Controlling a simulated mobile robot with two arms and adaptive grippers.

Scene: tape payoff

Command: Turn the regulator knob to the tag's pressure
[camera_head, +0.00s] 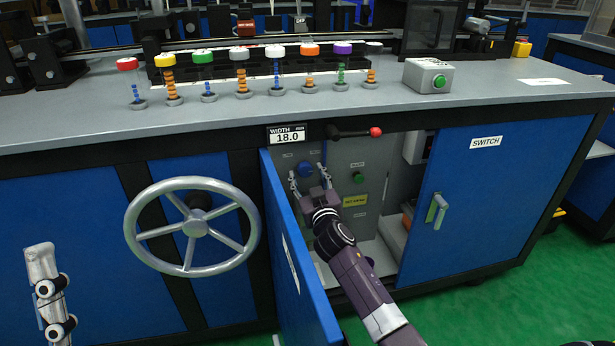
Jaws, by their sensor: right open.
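A green knob (358,178) sits just above the tag.
An open blue door (297,255) stands close left of my right arm. A blue door with a SWITCH label (486,142) is on the right. A large handwheel (192,228) juts out on the left. A lever with a red tip (375,132) is above the bay.

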